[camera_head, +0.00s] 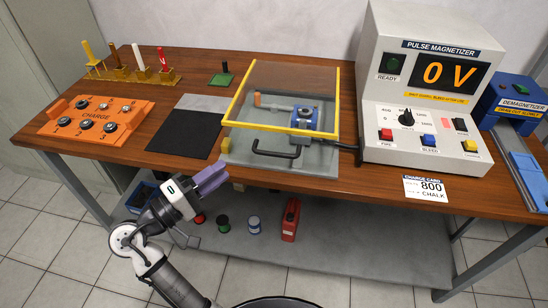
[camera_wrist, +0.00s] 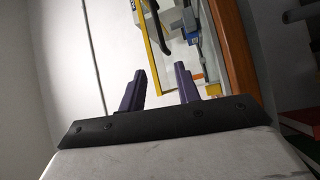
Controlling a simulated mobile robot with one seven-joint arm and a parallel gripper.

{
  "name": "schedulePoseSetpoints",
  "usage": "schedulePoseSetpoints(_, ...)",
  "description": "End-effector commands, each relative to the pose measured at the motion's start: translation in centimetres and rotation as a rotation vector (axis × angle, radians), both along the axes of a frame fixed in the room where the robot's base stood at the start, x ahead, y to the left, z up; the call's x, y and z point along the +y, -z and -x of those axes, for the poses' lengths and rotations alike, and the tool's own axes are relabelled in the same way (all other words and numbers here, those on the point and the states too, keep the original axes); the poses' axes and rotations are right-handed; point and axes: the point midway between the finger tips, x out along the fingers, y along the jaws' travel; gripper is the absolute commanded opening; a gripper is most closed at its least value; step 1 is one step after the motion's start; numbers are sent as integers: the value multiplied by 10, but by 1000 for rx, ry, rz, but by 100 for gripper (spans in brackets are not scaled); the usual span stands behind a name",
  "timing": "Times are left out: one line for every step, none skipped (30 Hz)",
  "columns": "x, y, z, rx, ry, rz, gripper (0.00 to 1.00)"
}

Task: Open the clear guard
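The clear guard (camera_head: 282,128) is a see-through cover with a yellow frame. It stands over a grey fixture (camera_head: 240,160) with a blue block (camera_head: 303,117) inside and looks closed. A black bar handle (camera_head: 276,153) shows at its front. The yellow frame (camera_wrist: 150,35) and a black handle (camera_wrist: 161,35) also show in the wrist view. My gripper (camera_head: 222,177) has purple fingers and is in front of the table edge, left of and below the handle, touching nothing. In the wrist view its fingers (camera_wrist: 160,84) are apart with nothing between them.
A pulse magnetizer (camera_head: 430,130) reading 0 V stands right of the guard, with a blue demagnetizer (camera_head: 515,110) beyond. An orange charge tray (camera_head: 98,118) and a black mat (camera_head: 185,135) lie left. The wooden table's front edge (camera_head: 350,182) is near my gripper. Several items stand on the lower shelf.

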Motion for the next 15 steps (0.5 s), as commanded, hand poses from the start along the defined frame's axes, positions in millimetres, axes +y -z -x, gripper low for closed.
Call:
schedulePoseSetpoints(-7,7,7,12,56,16,33)
schedulePoseSetpoints(-11,10,11,16,82,21,33)
schedulePoseSetpoints(-14,11,15,20,108,27,33)
schedulePoseSetpoints(-16,12,17,22,123,30,33)
schedulePoseSetpoints(-18,12,18,23,132,32,33)
schedulePoseSetpoints(-21,12,17,23,140,33,33)
schedulePoseSetpoints(-23,11,16,23,142,33,33)
schedulePoseSetpoints(-25,11,14,23,143,32,33)
schedulePoseSetpoints(-29,9,11,23,141,33,33)
schedulePoseSetpoints(-33,9,9,24,141,32,33)
schedulePoseSetpoints(-37,8,6,24,142,32,33)
schedulePoseSetpoints(-44,7,1,23,143,32,33)
schedulePoseSetpoints(-49,6,-2,24,142,32,33)
schedulePoseSetpoints(-54,5,-6,24,141,32,33)
schedulePoseSetpoints(-61,3,-11,23,143,32,33)
